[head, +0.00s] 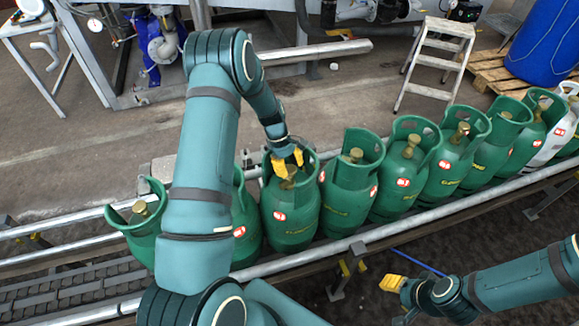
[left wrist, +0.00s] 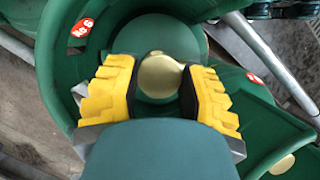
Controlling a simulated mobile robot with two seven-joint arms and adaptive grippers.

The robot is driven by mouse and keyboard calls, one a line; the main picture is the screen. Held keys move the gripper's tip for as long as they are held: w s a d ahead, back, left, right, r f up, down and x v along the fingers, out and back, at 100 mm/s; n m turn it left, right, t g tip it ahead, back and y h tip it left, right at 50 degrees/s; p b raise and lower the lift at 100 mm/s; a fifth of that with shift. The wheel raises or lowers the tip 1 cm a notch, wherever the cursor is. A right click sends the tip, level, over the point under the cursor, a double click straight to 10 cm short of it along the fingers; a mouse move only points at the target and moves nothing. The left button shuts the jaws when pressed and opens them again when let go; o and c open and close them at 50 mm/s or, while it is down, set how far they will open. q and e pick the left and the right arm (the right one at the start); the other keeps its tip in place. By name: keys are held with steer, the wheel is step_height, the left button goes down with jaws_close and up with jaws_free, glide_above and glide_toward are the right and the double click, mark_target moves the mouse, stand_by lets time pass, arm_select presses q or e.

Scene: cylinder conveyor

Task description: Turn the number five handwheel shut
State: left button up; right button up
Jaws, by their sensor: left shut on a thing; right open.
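My left gripper (head: 288,163) reaches down into the collar of a green gas cylinder (head: 291,222) on the conveyor. Its yellow fingers are shut on that cylinder's brass handwheel (head: 288,174). In the left wrist view the round handwheel (left wrist: 159,77) lies between the two fingers, inside the green collar (left wrist: 53,60). My right gripper (head: 392,284) is open and empty, low in front of the conveyor.
Several more green cylinders, such as the neighbour (head: 347,196), stand close on both sides, with a white one (head: 556,138) far right. A metal guard rail (head: 400,234) runs along the front. A step stool (head: 437,62) and blue drum (head: 546,45) stand behind.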

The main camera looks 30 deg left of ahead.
arm_select(q)
steer(key=m+g, duration=0.1)
steer(key=m, duration=0.3)
steer(key=shift+d+f+m+g+y, duration=0.1)
steer(key=shift+f+m+g+y, duration=0.05)
steer(key=shift+m+g+y, duration=0.2)
steer(key=shift+m+g+y+b, duration=0.35)
steer(key=shift+m+g+y, duration=0.1)
steer(key=shift+m, duration=1.5)
steer(key=o, duration=1.2)
steer(key=shift+w+r, duration=0.1)
steer(key=shift+r, duration=0.1)
steer(key=v, duration=1.1)
steer(key=shift+r, duration=0.4)
